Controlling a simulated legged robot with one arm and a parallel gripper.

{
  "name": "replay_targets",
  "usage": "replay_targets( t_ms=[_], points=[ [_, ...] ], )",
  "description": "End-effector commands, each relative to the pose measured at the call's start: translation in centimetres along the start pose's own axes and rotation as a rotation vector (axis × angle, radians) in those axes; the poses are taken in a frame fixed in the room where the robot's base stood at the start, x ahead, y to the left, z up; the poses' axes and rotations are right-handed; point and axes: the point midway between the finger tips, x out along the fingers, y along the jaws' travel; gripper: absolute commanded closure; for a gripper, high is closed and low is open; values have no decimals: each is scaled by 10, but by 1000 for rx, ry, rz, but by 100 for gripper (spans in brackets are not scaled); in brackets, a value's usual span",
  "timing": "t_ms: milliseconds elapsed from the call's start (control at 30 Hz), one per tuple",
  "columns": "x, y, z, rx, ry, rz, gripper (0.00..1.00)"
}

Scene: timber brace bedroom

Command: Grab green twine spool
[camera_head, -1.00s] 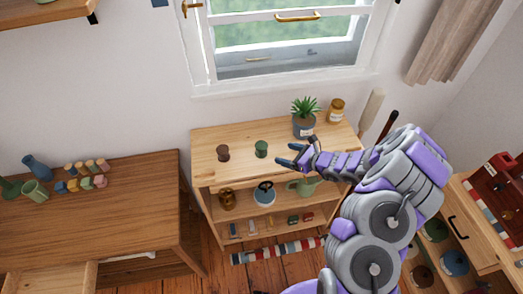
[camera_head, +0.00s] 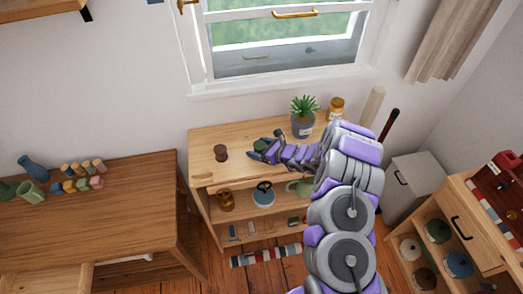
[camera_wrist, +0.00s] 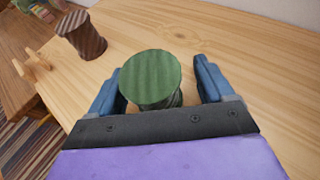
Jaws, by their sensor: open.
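The green twine spool (camera_wrist: 152,78) stands upright on the wooden shelf top in the wrist view. My gripper (camera_wrist: 158,88) is open, with one blue finger on each side of the spool. I see a gap by the right finger; the left finger looks close to the spool, and I cannot tell whether it touches. In the head view my gripper (camera_head: 256,152) is at the shelf top and the green spool (camera_head: 261,144) is mostly hidden behind it.
A brown spool (camera_head: 221,152) stands to the left on the same shelf top (camera_head: 205,138). A potted plant (camera_head: 302,125) and a jar (camera_head: 336,107) stand at the back right. A wooden table (camera_head: 120,215) with colored blocks is at the left.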

Motion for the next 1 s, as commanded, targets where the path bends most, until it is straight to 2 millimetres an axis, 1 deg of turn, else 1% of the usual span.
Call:
replay_targets(
  t_ms=[100,300,867,900,1000],
  points=[
    [7,1,1,-2,0,0,19],
    [6,0,1,0,-1,0,19],
    [6,0,0,1,1,-1,73],
    [6,0,0,1,0,0,74],
    [6,0,0,1,0,0,74]
  ],
)
